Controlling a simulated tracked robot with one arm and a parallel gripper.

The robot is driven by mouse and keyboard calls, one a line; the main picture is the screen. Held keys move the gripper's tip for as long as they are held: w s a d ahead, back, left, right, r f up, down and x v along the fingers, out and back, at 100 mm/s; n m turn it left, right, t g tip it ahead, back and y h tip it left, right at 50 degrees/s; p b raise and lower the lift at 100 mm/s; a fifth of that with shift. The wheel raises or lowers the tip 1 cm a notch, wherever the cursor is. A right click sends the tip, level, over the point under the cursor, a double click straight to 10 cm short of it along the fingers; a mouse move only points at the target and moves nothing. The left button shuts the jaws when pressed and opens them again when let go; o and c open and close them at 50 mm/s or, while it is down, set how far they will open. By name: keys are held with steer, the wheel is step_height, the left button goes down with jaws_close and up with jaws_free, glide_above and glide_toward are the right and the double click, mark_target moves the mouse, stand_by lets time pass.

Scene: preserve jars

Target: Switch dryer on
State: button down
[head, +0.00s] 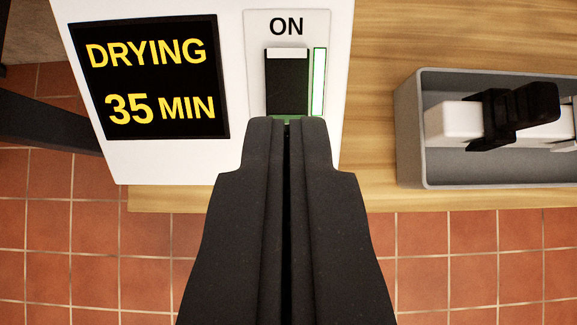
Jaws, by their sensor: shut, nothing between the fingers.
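The dryer's white front panel (170,165) fills the upper left of the head view. Its black display (155,88) reads "DRYING 35 MIN" in yellow letters. To the right of the display is a black switch (287,82) with a white strip along its top, under the label "ON" (286,26). A lit whitish-green bar (319,82) runs beside the switch. My gripper (286,122) is shut and empty, with its tips at the switch's lower edge. The tips hide the bottom of the switch, and I cannot tell whether they touch it.
A grey tray (408,130) stands on the wooden table (375,110) at the right, holding a white and black object (465,120). Bare wood lies between dryer and tray. Terracotta floor tiles (470,265) show below the table edge. A dark beam (45,122) is at the left.

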steer(key=shift+w+r+p+v, duration=0.15)
steer(key=shift+v, duration=0.8)
steer(key=shift+w+r+p+v, duration=0.15)
steer(key=shift+w+v, duration=0.05)
steer(key=shift+v, duration=0.75)
steer(key=s+r+t+p, duration=0.2)
steer(key=s+r, duration=0.1)
steer(key=r, duration=1.1)
steer(key=s+r+t+p, duration=0.2)
steer(key=s+r, duration=0.1)
steer(key=r, duration=1.1)
steer(key=s+r+t+p, duration=0.1)
steer(key=s+r, duration=0.4)
steer(key=r, duration=0.4)
steer(key=s+r+t+p, duration=0.1)
steer(key=s+r, duration=0.5)
steer(key=r, duration=0.4)
steer(key=shift+d+t, duration=0.25)
steer(key=shift+t, duration=0.15)
